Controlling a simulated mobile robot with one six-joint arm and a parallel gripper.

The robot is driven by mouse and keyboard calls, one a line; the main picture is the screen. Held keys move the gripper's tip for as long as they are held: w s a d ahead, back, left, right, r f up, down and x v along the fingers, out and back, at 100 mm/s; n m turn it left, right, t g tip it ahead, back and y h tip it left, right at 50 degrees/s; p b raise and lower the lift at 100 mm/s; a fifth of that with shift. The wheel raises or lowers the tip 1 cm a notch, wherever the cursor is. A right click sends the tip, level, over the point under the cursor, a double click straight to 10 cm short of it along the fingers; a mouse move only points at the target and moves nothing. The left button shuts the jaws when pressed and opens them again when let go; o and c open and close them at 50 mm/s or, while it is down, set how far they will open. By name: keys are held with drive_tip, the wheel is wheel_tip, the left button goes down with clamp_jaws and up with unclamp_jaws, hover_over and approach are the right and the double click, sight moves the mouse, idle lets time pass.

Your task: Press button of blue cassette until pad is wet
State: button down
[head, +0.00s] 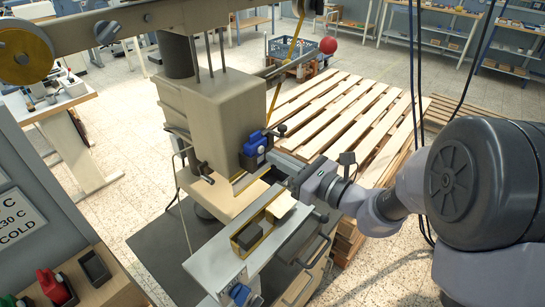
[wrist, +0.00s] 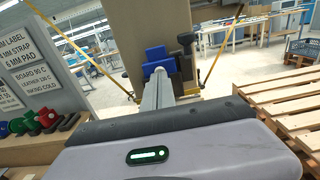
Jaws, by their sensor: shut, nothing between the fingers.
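The blue cassette (head: 256,146) sits on the front of the beige stamping machine, at its right edge in the head view. In the wrist view the blue cassette (wrist: 158,60) is straight ahead, upright. My gripper (head: 272,158) is shut and empty, with its fingertips right at the front of the cassette. In the wrist view the shut fingers (wrist: 160,78) overlap the lower part of the cassette. I cannot tell whether they touch it or press a button. The button and the pad are not clearly visible.
A black-knobbed lever (wrist: 186,40) stands just right of the cassette. Below my gripper is the machine's metal table (head: 215,263) with a brass-coloured holder (head: 252,238). A wooden pallet (head: 345,115) lies behind at right. Red (head: 52,286) and green blocks stand on the left bench.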

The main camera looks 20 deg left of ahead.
drive_tip(key=shift+x, duration=0.9)
